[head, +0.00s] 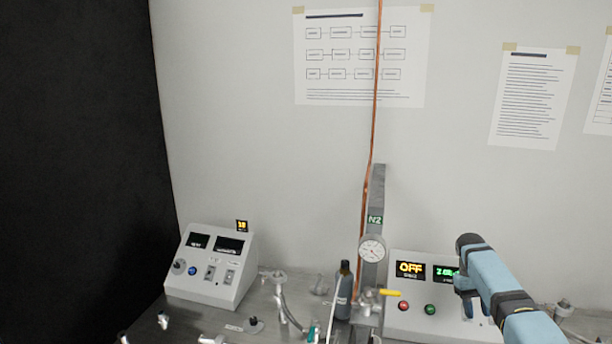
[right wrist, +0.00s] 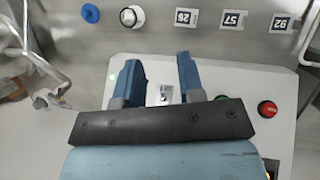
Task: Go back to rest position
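My right arm (head: 495,280) reaches in from the lower right in the head view, in front of the right control box (head: 412,321). My right gripper (head: 466,300) points down at the right part of that box. In the right wrist view the gripper (right wrist: 160,78) has two blue fingers standing apart, with nothing held between them. A small toggle switch (right wrist: 164,96) on the box's panel shows in the gap between the fingers; I cannot tell whether they touch the panel. My left gripper is in neither view.
A second control box (head: 211,262) stands at the left of the metal bench. A gauge (head: 372,249), a yellow-handled valve (head: 388,293), a dark bottle (head: 344,290) and a copper pipe (head: 375,110) stand left of my arm. The wall is behind; space above the bench is clear.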

